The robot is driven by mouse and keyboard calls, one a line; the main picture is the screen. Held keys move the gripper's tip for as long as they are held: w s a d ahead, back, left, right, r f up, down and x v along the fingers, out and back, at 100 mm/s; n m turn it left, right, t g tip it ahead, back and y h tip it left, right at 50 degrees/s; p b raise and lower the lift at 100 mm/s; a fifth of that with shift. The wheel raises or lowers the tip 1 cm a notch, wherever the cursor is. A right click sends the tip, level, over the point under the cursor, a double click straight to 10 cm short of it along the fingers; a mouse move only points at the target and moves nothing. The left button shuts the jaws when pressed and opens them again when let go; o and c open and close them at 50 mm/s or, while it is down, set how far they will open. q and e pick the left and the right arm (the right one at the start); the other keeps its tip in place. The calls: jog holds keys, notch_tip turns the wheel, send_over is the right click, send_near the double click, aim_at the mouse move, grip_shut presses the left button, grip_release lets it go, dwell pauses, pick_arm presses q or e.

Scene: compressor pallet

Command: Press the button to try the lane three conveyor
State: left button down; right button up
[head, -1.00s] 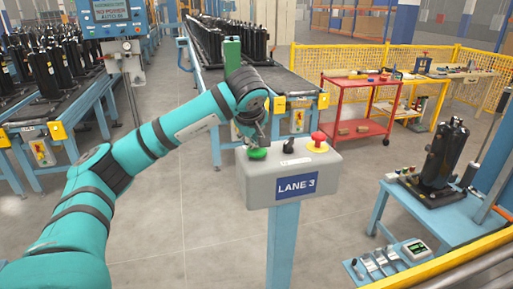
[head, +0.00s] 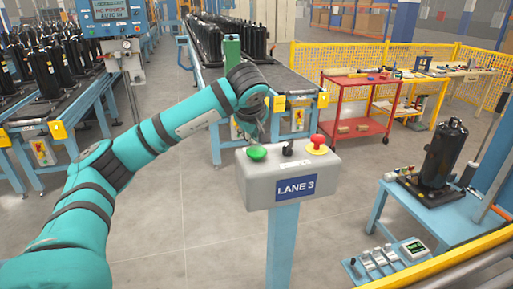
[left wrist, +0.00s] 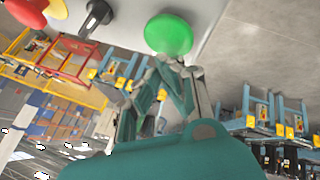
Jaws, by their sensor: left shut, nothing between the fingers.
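The grey LANE 3 control box (head: 258,187) stands on a blue post in the middle of the head view. Its green button (head: 257,153) is at the left of the top face and shows clear. A black selector knob (head: 288,148) and a red mushroom button (head: 317,143) on a yellow base are to its right. My left gripper (head: 250,138) is shut and empty, just behind and above the green button; a small gap seems to show. In the left wrist view the green button (left wrist: 169,35) is just beyond the fingertips (left wrist: 178,68). My right gripper is not in view.
The lane conveyor (head: 265,82) with black compressors runs behind the box. A red cart (head: 358,110) and yellow mesh fence (head: 345,58) are at the back right. A blue bench (head: 465,215) with a black compressor (head: 441,155) stands at right. Bare floor lies around the post.

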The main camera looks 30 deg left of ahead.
aim_at(254, 148)
pick_arm(q)
jog(key=shift+r, duration=0.1)
notch_tip(254, 148, up, 5)
jog(key=p, duration=0.4)
dwell(0.8)
